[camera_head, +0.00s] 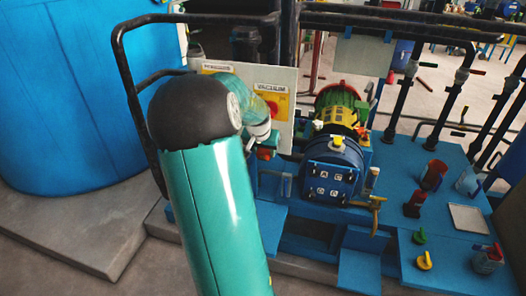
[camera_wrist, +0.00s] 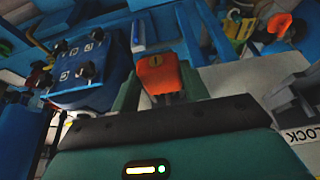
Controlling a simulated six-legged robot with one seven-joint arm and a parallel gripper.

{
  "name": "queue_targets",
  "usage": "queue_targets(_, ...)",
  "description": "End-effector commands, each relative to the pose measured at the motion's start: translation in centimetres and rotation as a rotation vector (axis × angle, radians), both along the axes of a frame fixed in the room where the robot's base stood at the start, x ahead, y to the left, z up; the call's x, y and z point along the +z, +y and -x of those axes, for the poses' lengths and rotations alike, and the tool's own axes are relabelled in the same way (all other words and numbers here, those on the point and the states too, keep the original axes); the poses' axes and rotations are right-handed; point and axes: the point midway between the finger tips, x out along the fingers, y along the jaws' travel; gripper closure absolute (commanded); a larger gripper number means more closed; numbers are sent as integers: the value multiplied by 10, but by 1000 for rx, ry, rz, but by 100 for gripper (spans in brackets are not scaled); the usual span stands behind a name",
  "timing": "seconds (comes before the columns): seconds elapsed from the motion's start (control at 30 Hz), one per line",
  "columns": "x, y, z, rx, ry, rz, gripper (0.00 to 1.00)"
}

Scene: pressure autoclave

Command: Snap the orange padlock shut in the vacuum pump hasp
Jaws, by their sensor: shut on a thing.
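The orange padlock (camera_wrist: 162,74) sits between the two green fingers of my gripper (camera_wrist: 160,88) in the wrist view, with its keyhole face toward the camera. My gripper is shut on it. Its shackle is not clear. In the head view a small orange patch (camera_head: 264,154), likely the padlock, shows beside my teal arm, which hides most of the gripper. It is in front of the lower edge of the pale panel (camera_head: 287,137) marked VACUUM, which has a yellow and red switch (camera_head: 272,104). I cannot make out the hasp or whether the shackle is through it.
The blue pump (camera_head: 332,168) stands right of the panel. Several coloured lockout pieces, including a yellow one (camera_head: 424,261) and a green one (camera_head: 420,237), rest on the blue deck (camera_head: 385,225). A large blue tank (camera_head: 85,90) and black rail (camera_head: 122,70) are left.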

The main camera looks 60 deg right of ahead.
Motion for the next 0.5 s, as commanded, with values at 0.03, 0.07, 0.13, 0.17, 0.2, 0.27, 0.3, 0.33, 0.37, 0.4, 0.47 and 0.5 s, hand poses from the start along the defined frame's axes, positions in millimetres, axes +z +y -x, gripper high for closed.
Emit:
queue_targets(0.03, 0, -1, 0, 0, 0, 0, 85)
queue_targets(0.07, 0, -2, 0, -1, 0, 0, 85)
queue_targets(0.13, 0, -3, 0, -1, 0, 0, 85)
queue_targets(0.17, 0, -3, 0, -1, 0, 0, 85)
queue_targets(0.2, 0, -4, -1, -1, -1, 0, 85)
queue_targets(0.27, 0, -4, -1, -1, -1, 0, 85)
queue_targets(0.3, 0, -4, -1, -1, -1, 0, 85)
queue_targets(0.33, 0, -4, -1, 0, -1, 0, 85)
queue_targets(0.37, 0, -4, -1, 0, -1, 0, 85)
queue_targets(0.4, 0, -4, -1, 0, -1, 1, 85)
queue_targets(0.47, 0, -4, -1, 0, -1, 1, 49)
queue_targets(0.5, 0, -4, -1, 0, -1, 1, 41)
